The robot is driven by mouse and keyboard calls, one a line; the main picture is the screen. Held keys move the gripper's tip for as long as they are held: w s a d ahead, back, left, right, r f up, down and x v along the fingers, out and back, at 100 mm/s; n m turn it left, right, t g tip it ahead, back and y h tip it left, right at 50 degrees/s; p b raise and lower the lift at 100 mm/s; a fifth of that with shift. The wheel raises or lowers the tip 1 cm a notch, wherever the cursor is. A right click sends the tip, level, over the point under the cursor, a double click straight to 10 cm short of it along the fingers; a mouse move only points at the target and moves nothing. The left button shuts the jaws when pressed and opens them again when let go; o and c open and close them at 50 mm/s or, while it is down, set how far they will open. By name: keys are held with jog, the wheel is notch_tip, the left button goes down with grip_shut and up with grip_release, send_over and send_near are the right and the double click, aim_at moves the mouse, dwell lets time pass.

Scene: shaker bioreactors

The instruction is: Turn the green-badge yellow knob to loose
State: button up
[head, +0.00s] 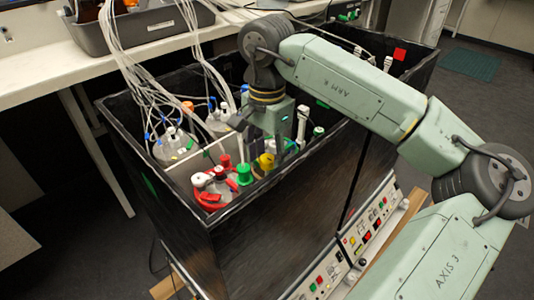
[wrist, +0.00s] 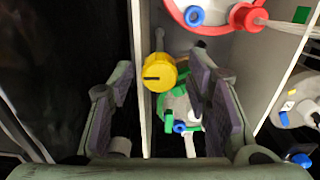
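The yellow knob (wrist: 158,72), with a dark line across its face, is in the wrist view above a clear vessel with a green ring (wrist: 176,104). In the wrist view my gripper (wrist: 164,84) is open, one finger on each side of the knob, with the knob nearer the left finger. I see no clear contact. No green badge can be made out on the knob itself.
A light partition (wrist: 144,40) runs close beside the knob. A red-ringed vessel (head: 209,190) and a green cap (head: 244,174) are close by. Clear vessels with tubes (head: 172,146) stand at the left. The black box rim (head: 240,213) is in front.

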notch_tip(320, 180, up, 12)
dwell(0.7)
